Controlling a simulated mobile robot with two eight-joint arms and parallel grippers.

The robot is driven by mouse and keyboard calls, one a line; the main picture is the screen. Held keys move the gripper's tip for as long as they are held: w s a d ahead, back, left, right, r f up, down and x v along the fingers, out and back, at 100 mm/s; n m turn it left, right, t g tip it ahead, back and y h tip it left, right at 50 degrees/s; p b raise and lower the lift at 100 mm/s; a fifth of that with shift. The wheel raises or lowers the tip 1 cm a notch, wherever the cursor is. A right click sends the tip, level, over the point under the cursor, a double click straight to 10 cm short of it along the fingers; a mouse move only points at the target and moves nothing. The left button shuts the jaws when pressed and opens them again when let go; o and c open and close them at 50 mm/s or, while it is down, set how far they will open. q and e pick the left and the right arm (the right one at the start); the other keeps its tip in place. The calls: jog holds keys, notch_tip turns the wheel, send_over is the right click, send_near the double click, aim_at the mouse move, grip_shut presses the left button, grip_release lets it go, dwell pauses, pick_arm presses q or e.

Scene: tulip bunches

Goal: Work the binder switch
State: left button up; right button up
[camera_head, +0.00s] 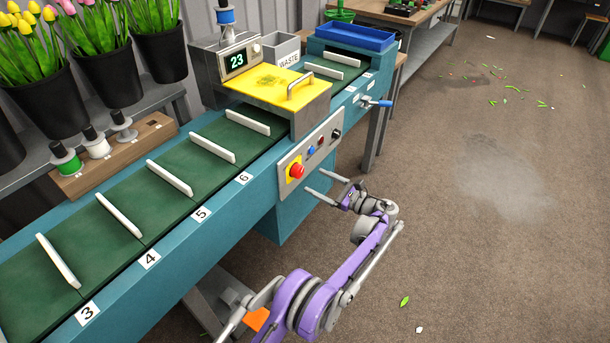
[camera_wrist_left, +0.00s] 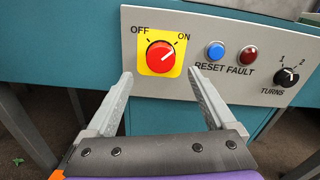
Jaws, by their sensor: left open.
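The binder switch (camera_head: 296,170) is a red rotary knob on a yellow plate on the grey control panel of the teal machine. In the left wrist view the knob (camera_wrist_left: 160,57) sits between the words OFF and ON, and its pale mark slants to the upper right, on the ON side. My left gripper (camera_head: 313,181) is open and empty in front of the panel, a little below and right of the knob in the head view. In the left wrist view its two fingers (camera_wrist_left: 160,73) stand apart, either side of the knob and clear of it. My right gripper is not in view.
A blue RESET button (camera_wrist_left: 215,51), a red FAULT light (camera_wrist_left: 249,55) and a TURNS dial (camera_wrist_left: 287,76) are right of the switch. Above are a yellow cover (camera_head: 262,84) and a display (camera_head: 237,60) reading 23. The floor (camera_head: 480,240) to the right is mostly free.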

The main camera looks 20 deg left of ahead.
aim_at(301, 173)
pick_arm(q)
jog(key=x, duration=0.6)
jog(key=shift+a, duration=0.1)
jog(key=shift+c, duration=0.3)
jog(key=c, duration=1.3)
